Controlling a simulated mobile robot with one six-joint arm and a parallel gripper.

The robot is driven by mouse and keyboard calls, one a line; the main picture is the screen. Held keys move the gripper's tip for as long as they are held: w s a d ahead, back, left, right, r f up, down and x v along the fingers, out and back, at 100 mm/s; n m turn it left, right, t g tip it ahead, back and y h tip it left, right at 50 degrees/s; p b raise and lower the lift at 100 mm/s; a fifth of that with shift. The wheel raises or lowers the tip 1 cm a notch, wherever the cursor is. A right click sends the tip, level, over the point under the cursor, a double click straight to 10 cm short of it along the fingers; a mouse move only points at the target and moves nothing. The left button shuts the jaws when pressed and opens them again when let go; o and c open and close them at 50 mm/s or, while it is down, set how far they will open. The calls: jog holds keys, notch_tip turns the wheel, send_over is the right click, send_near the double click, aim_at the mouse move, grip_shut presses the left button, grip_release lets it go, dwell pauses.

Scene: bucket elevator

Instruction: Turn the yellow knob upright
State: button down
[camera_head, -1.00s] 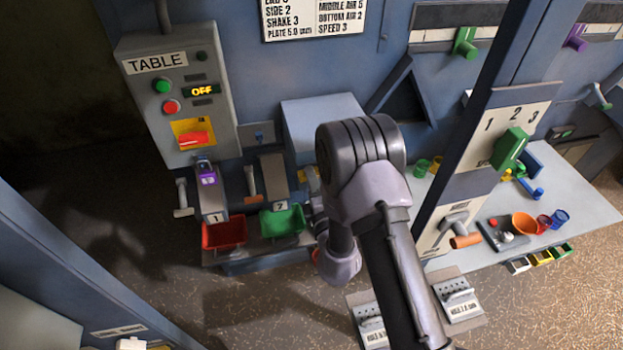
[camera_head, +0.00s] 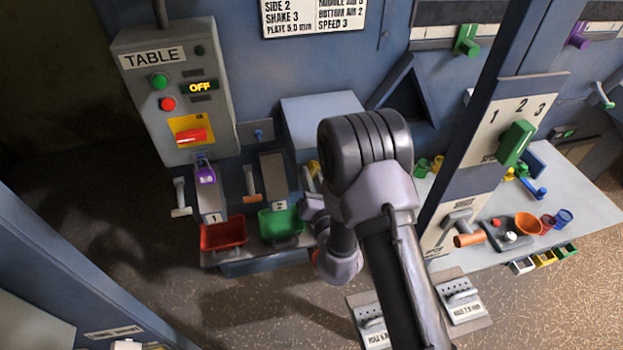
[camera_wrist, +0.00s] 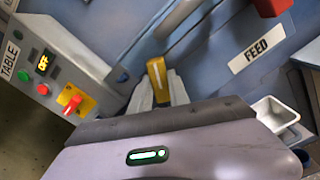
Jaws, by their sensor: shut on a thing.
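The yellow knob (camera_wrist: 157,80) is a narrow upright-looking block near the middle of the wrist view, leaning slightly. My gripper (camera_wrist: 161,90) is shut on it, with one grey finger on each side. The wrist view is itself tilted, so I cannot tell the knob's true angle. In the head view only a small yellow patch (camera_head: 314,167) shows beside my arm, which hides most of the gripper and knob.
The TABLE control box (camera_head: 175,95) reads OFF and has a red switch (camera_head: 191,135). Below stand a red bin (camera_head: 223,234) and a green bin (camera_head: 282,222). A FEED label (camera_wrist: 256,49) and a metal tray (camera_wrist: 276,113) lie to the right in the wrist view.

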jog(key=n+b, duration=0.1)
jog(key=n, duration=0.4)
jog(key=shift+w+r+n+b, duration=0.1)
jog(key=shift+r+n+b, duration=0.05)
jog(key=shift+n+b, duration=0.25)
jog(key=shift+n, duration=0.3)
jog(key=c, duration=1.2)
grip_release()
jog(key=shift+c, duration=0.2)
